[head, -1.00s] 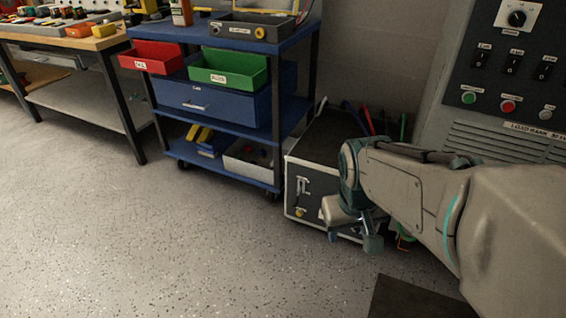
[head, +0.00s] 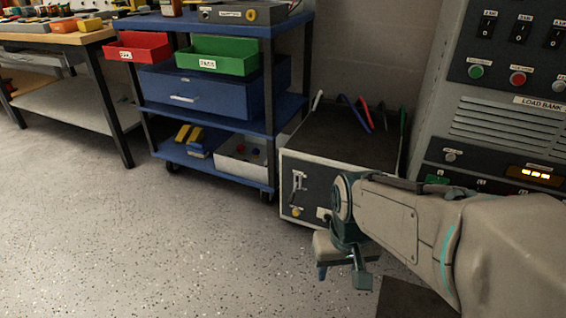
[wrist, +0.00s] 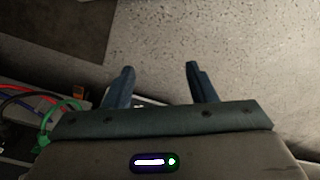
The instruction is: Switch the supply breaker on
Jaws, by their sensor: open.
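A low box with a dark front panel (head: 318,190) stands on the floor, right of the blue cart. A light lever-like part (head: 299,181) and a yellowish knob (head: 296,211) show on its front. I cannot tell whether the lever is the supply breaker or how it is set. My gripper (head: 342,276) points down in front of the box's lower right, which my arm partly hides. In the wrist view my gripper (wrist: 160,70) is open, with only floor seen between its fingers.
The load bank cabinet (head: 515,120) stands at right with black rocker switches (head: 520,30), green and red buttons and a lit display (head: 535,174). Floor at left is clear.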

